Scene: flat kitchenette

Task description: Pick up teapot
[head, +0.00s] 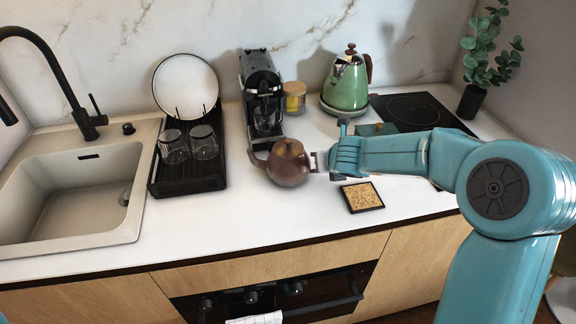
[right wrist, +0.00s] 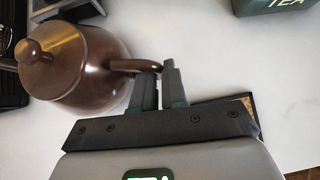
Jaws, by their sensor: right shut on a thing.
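The brown teapot (head: 288,165) stands on the white counter in front of the coffee machine, its spout pointing left in the head view. In the right wrist view the teapot (right wrist: 85,75) fills the upper left, with its lid and knob on top and its handle reaching right to my fingers. My right gripper (right wrist: 160,85) is shut on the teapot's handle; it also shows at the teapot's right side in the head view (head: 317,162). I cannot tell whether the teapot's base touches the counter. My left gripper is not in view.
A cork-topped black trivet (head: 362,197) lies right of the teapot. A coffee machine (head: 262,95), a jar (head: 294,97) and a green kettle (head: 346,85) stand behind. A dish rack (head: 188,180) with glasses and the sink (head: 70,190) are left. The front counter is clear.

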